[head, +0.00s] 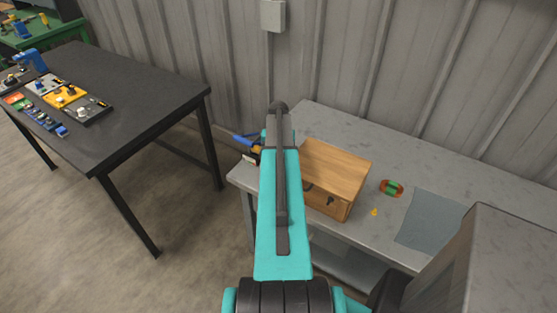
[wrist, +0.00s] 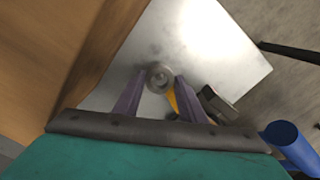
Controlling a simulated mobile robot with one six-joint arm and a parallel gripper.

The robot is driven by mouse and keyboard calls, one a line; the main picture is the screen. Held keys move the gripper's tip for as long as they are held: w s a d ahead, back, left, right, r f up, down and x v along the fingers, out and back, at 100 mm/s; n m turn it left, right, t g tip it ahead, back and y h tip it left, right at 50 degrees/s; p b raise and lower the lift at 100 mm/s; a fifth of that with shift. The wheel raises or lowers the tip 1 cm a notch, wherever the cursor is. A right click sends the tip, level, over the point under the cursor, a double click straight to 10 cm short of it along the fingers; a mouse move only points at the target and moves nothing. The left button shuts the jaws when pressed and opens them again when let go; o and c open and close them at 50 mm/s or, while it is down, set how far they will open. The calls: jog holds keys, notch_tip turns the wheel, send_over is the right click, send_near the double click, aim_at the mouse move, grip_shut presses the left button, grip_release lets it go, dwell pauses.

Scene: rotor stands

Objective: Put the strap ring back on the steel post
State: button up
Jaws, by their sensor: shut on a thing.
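In the wrist view my gripper (wrist: 160,76) has its two purple fingers closed on a round grey metal piece, which I take as the strap ring (wrist: 160,78). It is held between the fingertips, over the grey bench. An orange strip (wrist: 172,103) shows just below it between the fingers. A steel post cannot be told apart from the round metal piece from above, so I cannot tell whether the ring is around a post. In the head view my own arm hides the gripper and what it holds.
A wooden box (head: 340,172) stands on the grey bench (head: 440,175), close on the left in the wrist view (wrist: 45,50). A dark clamp-like part (wrist: 218,104) and a blue handle (wrist: 288,140) lie right of the fingers. A green-and-red roll (head: 391,188) and grey mat (head: 432,219) lie farther right.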

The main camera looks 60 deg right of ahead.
jog(key=shift+f+b, duration=0.6)
jog(key=shift+f, duration=0.45)
dwell(0.4)
jog(key=o, duration=1.6)
jog(key=shift+c, duration=0.2)
jog(key=shift+r, duration=0.15)
notch_tip(320, 180, up, 9)
jog(key=p, duration=0.4)
dwell(1.0)
dwell(0.5)
jog(key=shift+a+f, duration=0.1)
jog(key=shift+f, duration=0.1)
